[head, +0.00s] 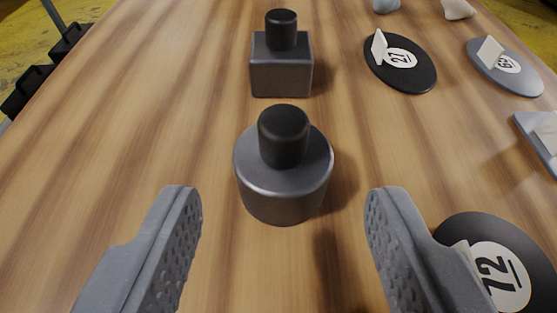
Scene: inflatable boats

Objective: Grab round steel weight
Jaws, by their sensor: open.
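The round steel weight (283,190) is a grey cylinder with a black knob on top. It stands upright on the wooden table (150,110) in the middle of the head view. My gripper (284,215) is open and empty, with one grey finger at the lower left and one at the lower right. The weight lies between and a little beyond the fingertips, and neither finger appears to touch it.
A square steel weight (281,70) with a black knob stands behind the round one. The table's left side is clear.

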